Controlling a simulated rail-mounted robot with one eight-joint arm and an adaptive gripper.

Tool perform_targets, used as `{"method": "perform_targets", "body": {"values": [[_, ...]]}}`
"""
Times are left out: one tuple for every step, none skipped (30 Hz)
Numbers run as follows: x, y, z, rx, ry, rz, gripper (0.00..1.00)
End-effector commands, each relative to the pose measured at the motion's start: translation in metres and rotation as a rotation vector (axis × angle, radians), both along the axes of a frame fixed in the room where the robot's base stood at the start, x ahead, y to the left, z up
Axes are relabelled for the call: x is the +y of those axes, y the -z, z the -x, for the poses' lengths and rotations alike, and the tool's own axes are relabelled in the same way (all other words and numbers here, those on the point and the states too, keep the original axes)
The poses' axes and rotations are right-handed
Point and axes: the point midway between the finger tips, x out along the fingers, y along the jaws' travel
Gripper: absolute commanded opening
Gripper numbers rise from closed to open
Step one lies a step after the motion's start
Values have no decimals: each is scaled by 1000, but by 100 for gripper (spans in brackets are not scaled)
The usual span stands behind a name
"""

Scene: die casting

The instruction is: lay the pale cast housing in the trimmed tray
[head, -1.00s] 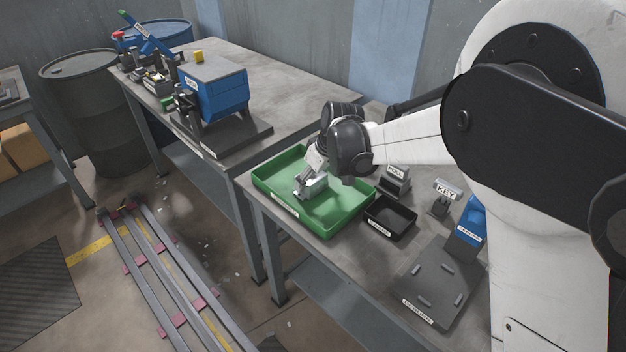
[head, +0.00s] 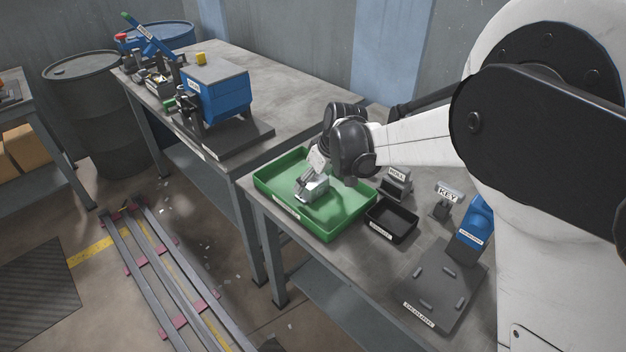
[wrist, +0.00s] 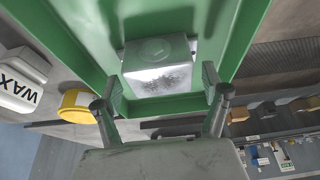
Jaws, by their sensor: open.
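The pale cast housing (head: 318,190) sits inside the green tray (head: 348,226) on the near bench. In the wrist view the housing (wrist: 158,68) is a light grey block with a round mark on one face and a rough, speckled face toward me. My gripper (head: 306,188) is down in the tray at the housing. In the wrist view its fingers (wrist: 164,86) are open, one on each side of the housing, with gaps visible beside it. The tray's front label is too small to read. The housing's underside is hidden.
A small black bin (head: 390,220) stands right of the tray. Behind it is a holder marked HOLL (head: 397,177), then a KEY stand (head: 446,193), a blue block (head: 474,225) and a dark pegged plate (head: 440,285). A blue-bodied fixture (head: 215,90) stands on the far bench.

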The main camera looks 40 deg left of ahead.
Motion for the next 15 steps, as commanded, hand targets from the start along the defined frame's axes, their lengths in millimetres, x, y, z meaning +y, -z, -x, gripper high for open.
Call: {"method": "perform_targets", "body": {"values": [[-4,-8,1,0,1,0,78],[-6,-13,1,0,1,0,78],[-8,-20,1,0,1,0,78],[-11,-26,2,0,1,0,78],[-13,-32,2,1,2,0,78],[-16,-40,3,0,1,0,78],[-19,-46,3,0,1,0,78],[-21,-51,4,0,1,0,78],[-24,-58,4,0,1,0,78],[-26,-64,4,0,1,0,78],[-28,-69,4,0,0,0,78],[-31,-75,5,0,0,0,78],[-33,-79,5,0,1,0,78],[-35,-84,5,0,1,0,78],[-37,-88,5,0,1,0,78]]}}
